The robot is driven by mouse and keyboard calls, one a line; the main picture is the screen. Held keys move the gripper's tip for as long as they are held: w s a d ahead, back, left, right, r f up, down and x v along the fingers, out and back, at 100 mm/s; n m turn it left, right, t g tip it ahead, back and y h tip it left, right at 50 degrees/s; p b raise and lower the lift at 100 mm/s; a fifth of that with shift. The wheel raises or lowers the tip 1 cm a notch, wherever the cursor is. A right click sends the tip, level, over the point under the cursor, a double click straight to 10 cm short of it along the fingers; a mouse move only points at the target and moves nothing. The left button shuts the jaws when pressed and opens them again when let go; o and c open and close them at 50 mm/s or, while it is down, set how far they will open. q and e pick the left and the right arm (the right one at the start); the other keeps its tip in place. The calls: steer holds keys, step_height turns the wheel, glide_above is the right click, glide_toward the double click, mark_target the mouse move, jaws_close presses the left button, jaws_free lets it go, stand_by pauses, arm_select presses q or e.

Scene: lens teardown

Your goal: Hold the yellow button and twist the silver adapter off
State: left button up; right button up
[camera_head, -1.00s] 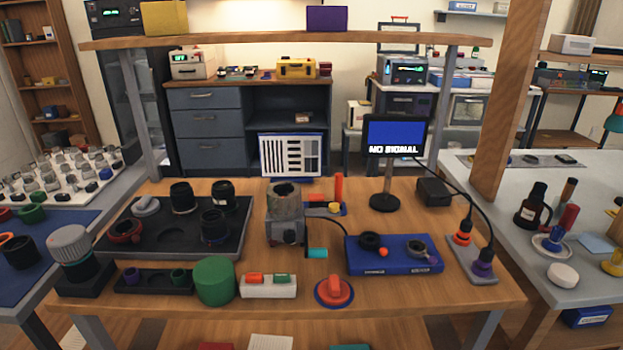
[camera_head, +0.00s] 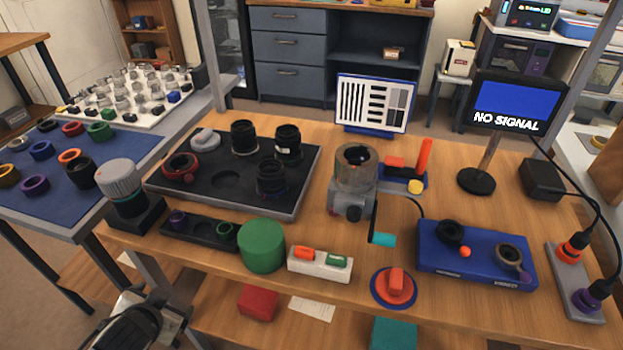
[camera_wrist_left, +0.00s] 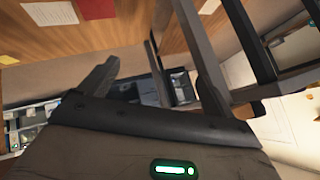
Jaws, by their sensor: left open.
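A small yellow button (camera_head: 416,186) sits on a blue base with an orange post, right of a grey clamp (camera_head: 351,200). A grey metallic cylinder (camera_head: 356,167) stands upright in the clamp; I cannot tell whether it is the silver adapter. A grey ring (camera_head: 510,256) on the blue box (camera_head: 470,262) is another metallic-looking part. My left arm (camera_head: 130,325) shows at the bottom left of the head view, below the table's front edge, far from these things. In the left wrist view my left gripper (camera_wrist_left: 148,70) is open and empty. My right gripper is not in view.
A black tray (camera_head: 215,188) with several lenses lies at the left of the table. A green cylinder (camera_head: 262,246), a white block (camera_head: 320,266) and a red knob on a blue disc (camera_head: 394,287) line the front edge. A monitor (camera_head: 515,103) stands behind right.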

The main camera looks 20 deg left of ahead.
arm_select(q)
steer(key=a+r+n+g+y, duration=0.1)
steer(key=a+r+n+y, duration=0.35)
steer(key=a+r, duration=0.75)
steer(key=a+r+n+g+y, duration=0.1)
steer(key=a+r+n+y, duration=0.1)
steer(key=a+r+y, duration=0.95)
steer(key=w+r+t+h, duration=0.2)
steer(key=w+r+h, duration=0.2)
steer(key=w+h, duration=0.3)
steer(key=w+d+r+m+t+h, duration=0.2)
steer(key=w+d+m+t+h, duration=0.35)
steer(key=d, duration=0.85)
steer(key=w+d+r+m+t+h, duration=0.15)
steer(key=w+d+t+h, duration=0.25)
steer(key=w+d+h, duration=0.75)
steer(key=m+g+h, duration=0.3)
steer(key=m+h, duration=0.2)
steer(key=h, duration=0.1)
glide_toward(368, 151)
steer(key=x, duration=0.9)
steer(key=shift+w+f, duration=0.35)
